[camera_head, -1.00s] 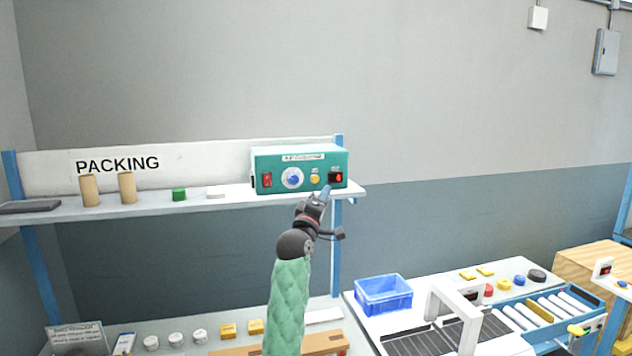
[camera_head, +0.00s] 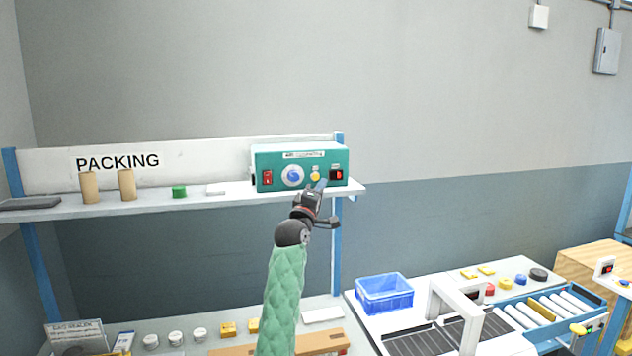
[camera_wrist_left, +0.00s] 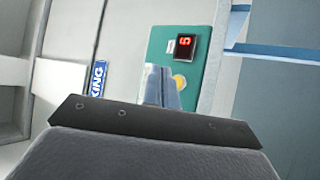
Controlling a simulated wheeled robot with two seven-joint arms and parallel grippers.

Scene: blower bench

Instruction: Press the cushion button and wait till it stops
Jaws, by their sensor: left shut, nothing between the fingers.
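The teal blower box (camera_head: 300,155) stands on the shelf at the back. Its front has a red switch (camera_head: 267,177), a blue-and-white dial (camera_head: 292,176), a yellow button (camera_head: 315,176) and a small red-lit display (camera_head: 337,174). My left gripper (camera_head: 320,186) is shut and empty, its tips just in front of the box by the yellow button. In the left wrist view the shut fingers (camera_wrist_left: 160,86) are left of the yellow button (camera_wrist_left: 179,81), apparently short of it; contact cannot be told. The display (camera_wrist_left: 185,43) seems to read a single digit, perhaps 5. My right gripper is not in view.
The shelf (camera_head: 140,207) also holds two cardboard tubes (camera_head: 127,185), a green piece (camera_head: 179,191) and a dark tablet (camera_head: 30,203). Below right are a blue crate (camera_head: 384,293) and a roller tray (camera_head: 545,308). The air above the shelf is free.

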